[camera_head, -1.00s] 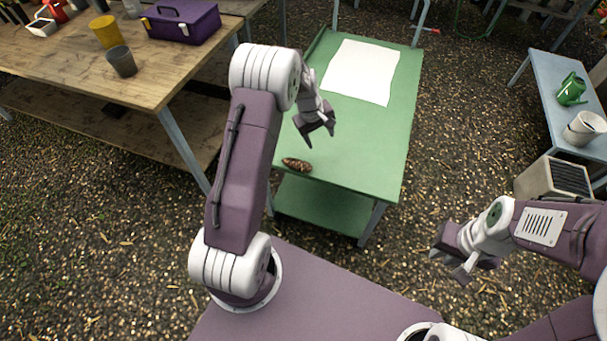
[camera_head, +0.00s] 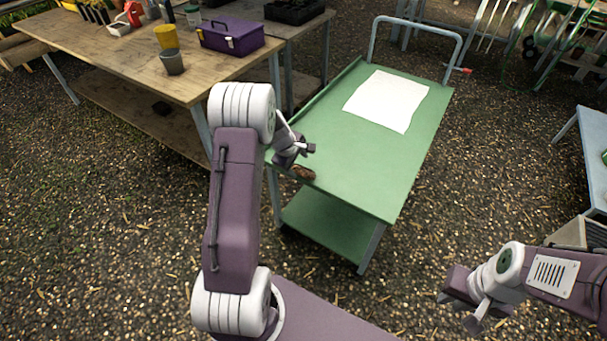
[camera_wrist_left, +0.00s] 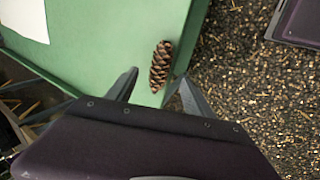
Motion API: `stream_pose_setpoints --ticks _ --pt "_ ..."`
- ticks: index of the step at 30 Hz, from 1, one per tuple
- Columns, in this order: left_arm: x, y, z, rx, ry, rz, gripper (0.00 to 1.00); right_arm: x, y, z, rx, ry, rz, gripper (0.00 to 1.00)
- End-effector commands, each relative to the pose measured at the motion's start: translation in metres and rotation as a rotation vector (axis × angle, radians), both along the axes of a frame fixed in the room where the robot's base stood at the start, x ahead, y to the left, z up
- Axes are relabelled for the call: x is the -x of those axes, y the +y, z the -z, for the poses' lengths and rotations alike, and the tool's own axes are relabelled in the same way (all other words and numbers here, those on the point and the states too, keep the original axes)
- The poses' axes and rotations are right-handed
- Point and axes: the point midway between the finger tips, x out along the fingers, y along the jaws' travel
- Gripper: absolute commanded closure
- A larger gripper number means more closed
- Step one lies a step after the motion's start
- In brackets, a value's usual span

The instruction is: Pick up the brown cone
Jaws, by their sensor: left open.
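The brown cone (camera_head: 303,172) lies on the green cart top (camera_head: 365,165), close to its near left edge. My left gripper (camera_head: 301,151) is over the cart's left edge, just above and behind the cone in the head view.
A white sheet (camera_head: 387,100) lies on the far part of the cart. A wooden table (camera_head: 120,62) at the upper left holds a purple toolbox (camera_head: 231,35), a grey pot (camera_head: 172,62) and a yellow pot (camera_head: 165,37). The cart's middle is clear.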

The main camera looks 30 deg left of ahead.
Motion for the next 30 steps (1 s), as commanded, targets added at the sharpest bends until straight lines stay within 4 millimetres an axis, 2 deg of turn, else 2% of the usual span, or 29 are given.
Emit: stream_pose_setpoints --ticks 4,9,12,20,26,27,30 --pt "-0.003 0.0 0.009 0.0 0.001 -0.001 0.39 0.0 0.0 0.003 0.0 0.0 0.0 0.8" --pt "-0.015 0.001 0.039 0.0 0.001 0.0 0.39 0.0 0.0 0.012 0.0 0.0 0.0 0.8" --pt "-0.021 0.001 0.05 -0.001 0.001 0.0 0.39 0.0 0.0 0.013 0.0 0.0 0.0 0.8" --pt "-0.022 0.001 0.052 -0.001 0.0 0.0 0.39 0.0 0.0 0.012 0.0 0.0 0.0 0.8" --pt "-0.022 0.001 0.052 -0.001 0.0 0.0 0.95 0.0 0.0 0.012 0.0 0.0 0.0 0.8" --pt "-0.022 0.001 0.052 -0.001 0.0 0.0 1.0 0.0 0.0 0.012 0.0 0.0 0.0 0.8" --pt "-0.022 0.001 0.052 -0.001 0.0 0.0 1.0 0.0 0.0 0.012 0.0 0.0 0.0 0.8"
